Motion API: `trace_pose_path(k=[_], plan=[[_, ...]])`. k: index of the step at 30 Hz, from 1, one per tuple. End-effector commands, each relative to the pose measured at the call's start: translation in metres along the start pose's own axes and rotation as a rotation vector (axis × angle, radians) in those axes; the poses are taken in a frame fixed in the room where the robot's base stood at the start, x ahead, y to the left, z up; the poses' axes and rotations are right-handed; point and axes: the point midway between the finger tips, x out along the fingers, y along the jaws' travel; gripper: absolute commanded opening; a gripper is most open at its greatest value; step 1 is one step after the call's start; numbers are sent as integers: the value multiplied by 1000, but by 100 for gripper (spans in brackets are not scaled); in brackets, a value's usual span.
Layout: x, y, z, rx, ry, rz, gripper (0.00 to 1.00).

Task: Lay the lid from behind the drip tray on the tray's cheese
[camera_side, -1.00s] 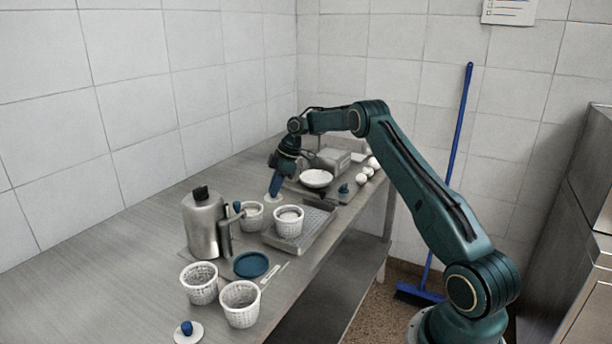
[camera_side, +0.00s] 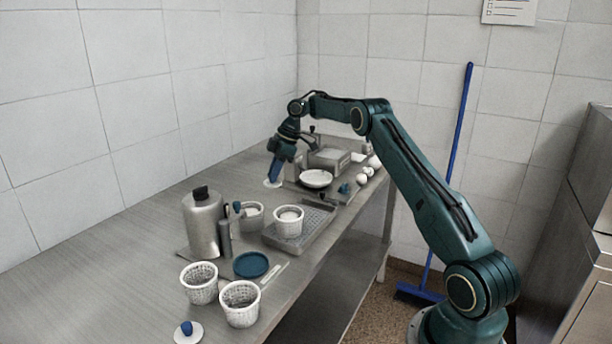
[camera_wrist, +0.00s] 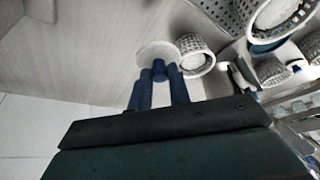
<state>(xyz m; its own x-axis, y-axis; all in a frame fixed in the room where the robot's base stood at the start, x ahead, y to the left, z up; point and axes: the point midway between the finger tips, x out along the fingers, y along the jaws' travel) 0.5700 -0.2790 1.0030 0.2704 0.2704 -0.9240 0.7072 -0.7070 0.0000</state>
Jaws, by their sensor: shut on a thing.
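The lid, a white disc with a blue knob, is in my gripper (camera_side: 274,179). My gripper is shut on the knob, and the lid's white edge (camera_side: 268,184) shows below the fingertips. In the wrist view the lid (camera_wrist: 152,50) lies at the ends of my blue fingers (camera_wrist: 160,82). I cannot tell its exact height over the counter. The drip tray (camera_side: 318,222) is perforated metal, nearer the side camera than my gripper. A white basket (camera_side: 289,228) stands upright on it with white cheese (camera_side: 289,215) inside, uncovered.
A blue disc (camera_side: 250,264) and two baskets (camera_side: 199,285) (camera_side: 240,312) stand in front. Another blue-knobbed lid (camera_side: 187,335) lies at front left. A white bowl (camera_side: 316,179) is right of my gripper.

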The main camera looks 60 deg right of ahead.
Motion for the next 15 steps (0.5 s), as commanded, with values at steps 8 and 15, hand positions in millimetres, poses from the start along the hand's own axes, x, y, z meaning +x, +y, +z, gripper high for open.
trace_pose_path(k=[8, 15], plan=[[-3, -3, -1, -13, -1, -4, 0], [-17, -24, -6, -85, -7, -34, 0]])
